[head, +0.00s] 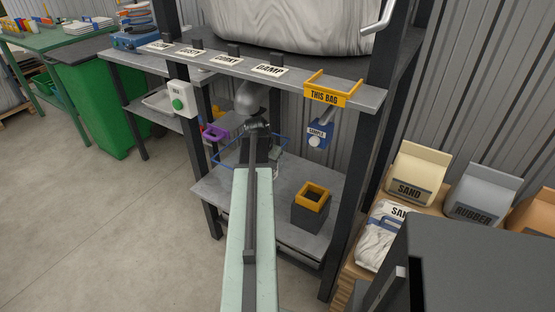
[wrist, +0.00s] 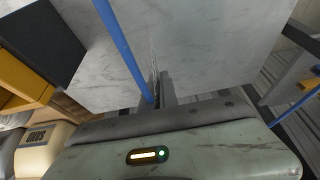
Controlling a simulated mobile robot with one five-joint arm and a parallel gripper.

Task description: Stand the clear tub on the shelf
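The clear tub (head: 226,150) shows in the head view mainly as a thin blue rim, over the grey lower shelf (head: 225,192) of the stand. Its walls are see-through, and I cannot tell whether its base touches the shelf. My gripper (head: 257,126) is at the tub, and its fingertips are hard to make out there. In the wrist view the blue rim of the tub (wrist: 125,50) runs down to my gripper (wrist: 161,85). The fingers look close together on the tub's edge. The grey shelf surface (wrist: 215,40) lies beyond.
A dark box with an orange rim (head: 311,197) stands on the lower shelf to the right. A blue sample tag (head: 318,133) hangs beneath the orange "THIS BAG" marker (head: 325,97). A grey nozzle (head: 250,97) hangs above my gripper. Dark posts (head: 200,170) frame the stand.

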